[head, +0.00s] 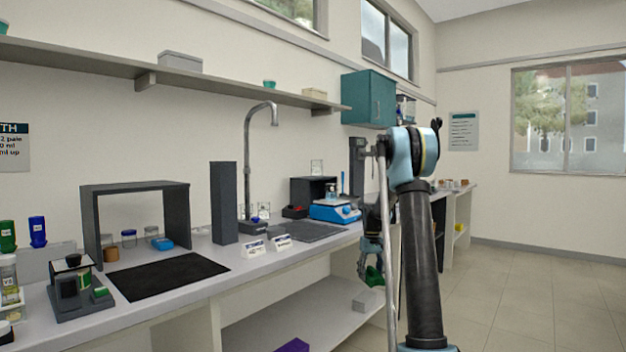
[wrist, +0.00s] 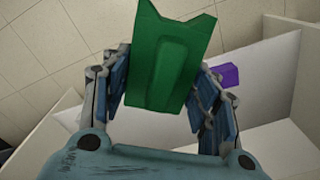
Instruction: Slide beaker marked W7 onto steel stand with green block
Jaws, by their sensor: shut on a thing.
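My gripper (head: 371,262) is shut on a green block (head: 374,277), held in front of the counter's right part, below the countertop level. In the wrist view the green block (wrist: 168,65) sits between the two fingers of my gripper (wrist: 166,92), its far end sticking out past them. I cannot make out a W7 mark on any beaker. Small clear glass vessels (head: 264,210) stand behind the sink, and another stands on the blue device (head: 335,211). I cannot identify the steel stand; my arm hides part of the counter's right end.
A purple block (head: 293,345) lies under the counter, and also shows in the wrist view (wrist: 229,76). On the counter are a dark mat (head: 167,275), a dark column (head: 224,203), a grey frame (head: 134,187) and two white label cards (head: 253,248). The floor at right is clear.

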